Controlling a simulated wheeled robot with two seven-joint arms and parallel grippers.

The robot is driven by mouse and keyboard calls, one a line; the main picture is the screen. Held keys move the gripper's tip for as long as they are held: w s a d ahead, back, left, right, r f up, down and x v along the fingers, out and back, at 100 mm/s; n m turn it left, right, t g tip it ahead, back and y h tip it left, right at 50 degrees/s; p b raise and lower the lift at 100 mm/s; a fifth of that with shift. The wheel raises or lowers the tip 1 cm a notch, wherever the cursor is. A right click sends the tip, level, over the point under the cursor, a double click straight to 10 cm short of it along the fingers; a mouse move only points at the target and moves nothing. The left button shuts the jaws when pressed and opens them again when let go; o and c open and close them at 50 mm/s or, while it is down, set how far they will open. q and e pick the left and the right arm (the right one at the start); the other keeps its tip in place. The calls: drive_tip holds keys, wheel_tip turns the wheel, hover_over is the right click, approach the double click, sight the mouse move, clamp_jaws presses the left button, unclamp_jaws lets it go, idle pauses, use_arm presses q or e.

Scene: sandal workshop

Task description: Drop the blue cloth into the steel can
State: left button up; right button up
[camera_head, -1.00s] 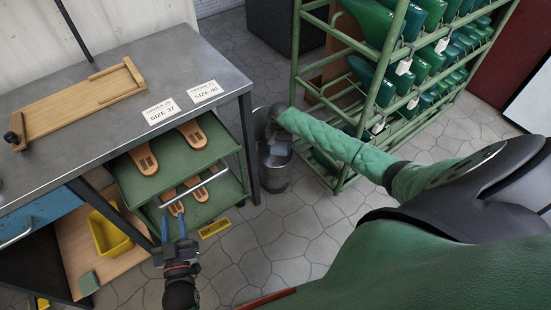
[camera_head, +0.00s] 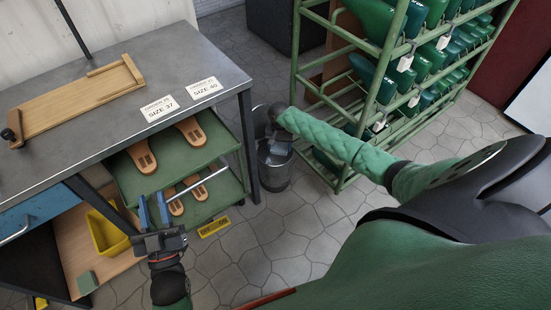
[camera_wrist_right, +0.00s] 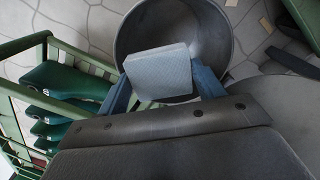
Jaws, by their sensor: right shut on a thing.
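The steel can (camera_head: 274,178) stands on the floor between the bench and the green rack. Its open mouth also shows in the right wrist view (camera_wrist_right: 222,35). My right gripper (camera_wrist_right: 162,85) is shut on the blue cloth (camera_wrist_right: 158,72), a pale blue-grey square. In that view the cloth lies across the can's mouth; I cannot tell its height above the rim. In the head view the right arm reaches over the can and hides most of this gripper. My left gripper (camera_head: 153,210) is open and empty in front of the green drawer trolley.
The steel bench (camera_head: 60,150) is at left with a wooden jig (camera_head: 80,97) and size cards. The green trolley (camera_head: 150,183) holds several sandal soles. The green rack (camera_head: 345,105) with shoe lasts stands close right of the can. A yellow bin (camera_head: 105,235) sits under the bench.

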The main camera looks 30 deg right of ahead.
use_arm(q)
wheel_tip(320, 180, up, 8)
drive_tip(key=s+a+t+h, duration=0.1)
drive_tip(key=s+t, duration=0.1)
drive_tip(key=t, duration=0.1)
drive_tip(key=shift+s+b, duration=0.35)
drive_tip(key=shift+b, duration=0.05)
use_arm(e)
drive_tip(key=shift+f, duration=0.35)
use_arm(q)
drive_tip(key=shift+f, duration=0.1)
use_arm(e)
drive_tip(key=o, duration=1)
drive_tip(key=shift+c, duration=0.2)
drive_tip(key=shift+r, duration=0.25)
wheel_tip(320, 180, up, 7)
drive_tip(key=shift+f+p, duration=0.15)
drive_tip(key=shift+p, duration=0.7)
use_arm(q)
drive_tip(key=w+d+f+g, duration=0.1)
drive_tip(key=f+g, duration=0.2)
drive_tip(key=f, duration=0.6)
drive_tip(key=w+f+g+y, duration=0.1)
drive_tip(key=w+f+g, duration=0.1)
drive_tip(key=f, duration=0.7)
drive_tip(key=shift+w+d+g+y, duration=0.3)
drive_tip(key=shift+d+g, duration=0.1)
drive_tip(key=shift+g, duration=0.5)
use_arm(e)
drive_tip(key=shift+r, duration=0.3)
